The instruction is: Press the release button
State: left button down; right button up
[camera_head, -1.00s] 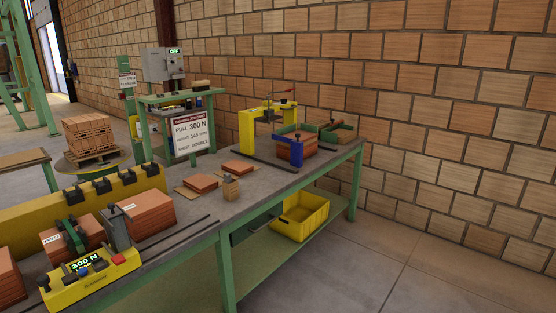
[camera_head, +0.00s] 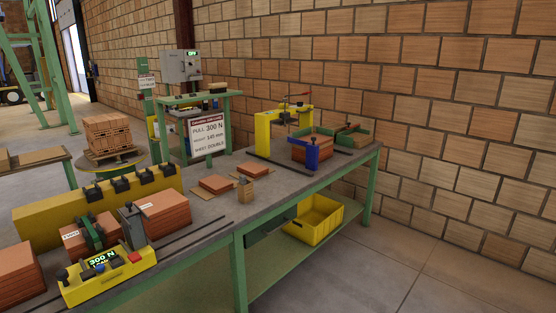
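A yellow tool (camera_head: 108,277) sits at the front left of the workbench, with a lit display (camera_head: 101,261) reading 300 N. A red button (camera_head: 134,257) is on its right side, beside a grey upright block (camera_head: 134,228). Dark knobs are on its left side. I cannot read any label marking the release button. Neither of my grippers is in view.
Brick stacks (camera_head: 164,219) stand behind the tool along a yellow rail (camera_head: 50,219). A sign (camera_head: 210,136), a grey control box (camera_head: 181,66) and a yellow frame (camera_head: 264,133) stand farther back. A yellow bin (camera_head: 313,221) is on the lower shelf.

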aim_at(100, 268)
jog(key=u, duration=1.3)
